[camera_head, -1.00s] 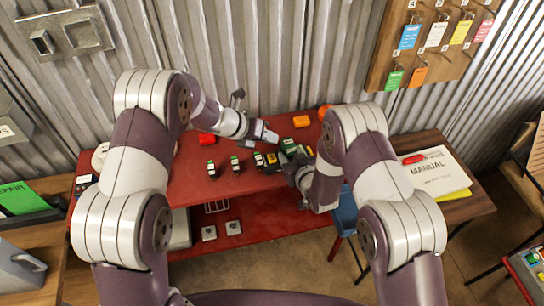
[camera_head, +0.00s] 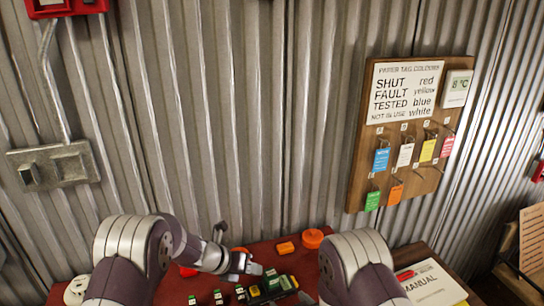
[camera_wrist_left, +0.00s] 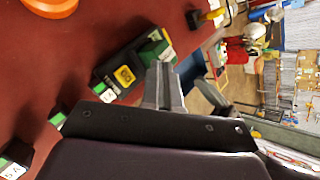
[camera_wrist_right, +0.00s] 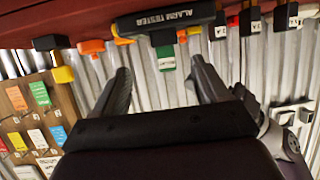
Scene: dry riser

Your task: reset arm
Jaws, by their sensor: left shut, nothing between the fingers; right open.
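My left gripper (camera_head: 252,269) is over the red bench (camera_head: 292,263) in the head view, near a row of small green, yellow and black pieces (camera_head: 270,284). In the left wrist view its fingers (camera_wrist_left: 165,84) are together and empty, in front of a black piece with a yellow square (camera_wrist_left: 124,76) and a green end. My right gripper (camera_wrist_right: 160,72) shows only in the right wrist view. Its fingers are apart with nothing between them. Beyond them is a dark bar marked ALARM TESTER (camera_wrist_right: 165,22). In the head view the right arm's hand is below the picture's edge.
An orange block (camera_head: 285,248) and an orange-red round piece (camera_head: 312,238) lie at the bench's back. A tag board (camera_head: 355,185) and a grey switch box (camera_head: 52,166) are on the corrugated wall. A manual (camera_head: 428,284) lies at right.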

